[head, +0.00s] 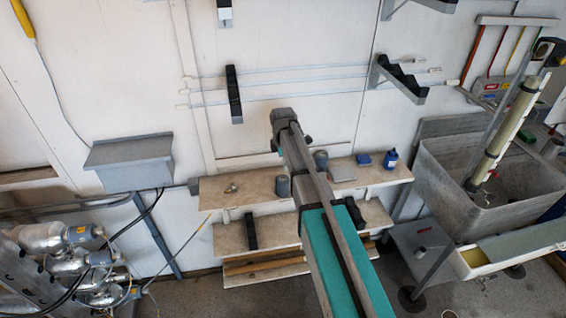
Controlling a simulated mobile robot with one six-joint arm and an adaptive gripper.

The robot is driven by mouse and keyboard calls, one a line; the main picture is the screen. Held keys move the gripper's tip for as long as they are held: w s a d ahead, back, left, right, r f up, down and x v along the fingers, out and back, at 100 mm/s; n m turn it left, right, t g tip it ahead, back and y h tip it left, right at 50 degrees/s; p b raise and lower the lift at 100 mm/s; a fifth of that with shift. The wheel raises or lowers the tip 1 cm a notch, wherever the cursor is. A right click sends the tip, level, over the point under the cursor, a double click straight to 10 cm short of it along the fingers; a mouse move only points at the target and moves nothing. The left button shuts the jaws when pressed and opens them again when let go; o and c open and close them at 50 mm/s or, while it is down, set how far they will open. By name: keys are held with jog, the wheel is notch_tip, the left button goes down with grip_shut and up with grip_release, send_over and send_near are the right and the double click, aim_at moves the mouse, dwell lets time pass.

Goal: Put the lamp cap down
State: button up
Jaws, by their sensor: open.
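My arm reaches up across the middle of the head view and covers part of the shelves. My gripper's fingers cannot be made out; the arm hides that area. No thing shows clearly as the lamp cap. A dark grey cylinder (283,187) stands on the upper shelf (255,185), just left of my arm. Another dark grey cylindrical piece (321,160) stands on the same shelf, right of my arm. Which of them, if either, is the lamp cap, I cannot tell.
A blue bottle (391,159) and a small blue box (364,160) stand on the upper shelf's right side. A black bar (251,233) is on the lower shelf (228,240). A grey sink (450,185) holds a tall pale tube (510,122). Metal cylinders (45,237) crowd the left.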

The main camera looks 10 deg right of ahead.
jog(key=shift+r+p, duration=0.5)
jog(key=shift+r, duration=0.3)
jog(key=s+m, duration=1.8)
jog(key=s, duration=0.6)
jog(key=shift+s, duration=0.4)
jog(key=shift+a, duration=0.15)
